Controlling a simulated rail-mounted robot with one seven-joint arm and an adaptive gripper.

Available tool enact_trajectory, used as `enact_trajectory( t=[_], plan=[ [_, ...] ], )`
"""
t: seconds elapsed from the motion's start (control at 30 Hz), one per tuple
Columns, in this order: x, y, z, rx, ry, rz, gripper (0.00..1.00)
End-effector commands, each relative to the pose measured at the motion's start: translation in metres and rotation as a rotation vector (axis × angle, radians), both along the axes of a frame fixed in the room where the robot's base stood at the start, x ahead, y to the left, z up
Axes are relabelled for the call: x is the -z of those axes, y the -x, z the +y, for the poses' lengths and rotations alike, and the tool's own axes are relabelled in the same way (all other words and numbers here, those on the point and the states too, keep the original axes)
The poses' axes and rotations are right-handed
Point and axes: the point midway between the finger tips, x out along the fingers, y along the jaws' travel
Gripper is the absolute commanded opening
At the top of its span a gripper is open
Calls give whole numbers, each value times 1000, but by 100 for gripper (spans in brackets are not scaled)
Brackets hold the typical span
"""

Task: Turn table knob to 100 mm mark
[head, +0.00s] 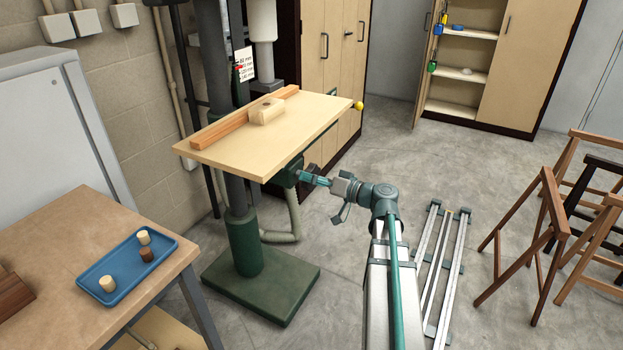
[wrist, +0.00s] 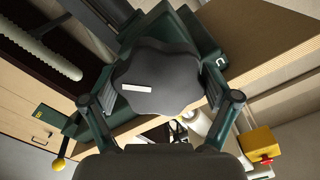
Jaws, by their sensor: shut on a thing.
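The table knob (wrist: 157,80) is dark and lobed, with a white mark on its face, in the wrist view. My gripper (wrist: 155,88) is shut on it, one finger on each side. In the head view my gripper (head: 306,176) reaches the knob's housing under the drill press table (head: 225,158), where the knob is mostly hidden. A white scale card (head: 244,66) with mm marks hangs by the column behind the table. A small red pointer shows at its left edge; the mark it points at is too small to tell for sure.
A wooden fence (head: 215,129) and a pale block (head: 267,110) lie on the table. A workbench (head: 60,235) with a blue tray (head: 118,285) stands at the left.

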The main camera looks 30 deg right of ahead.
Motion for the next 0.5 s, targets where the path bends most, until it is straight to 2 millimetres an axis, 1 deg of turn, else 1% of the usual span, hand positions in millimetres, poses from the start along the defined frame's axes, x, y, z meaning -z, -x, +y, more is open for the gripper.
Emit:
enact_trajectory(
  t=[0.5],
  plan=[
    [-5, 0, 0, 0, -378, 258, 52]
  ],
)
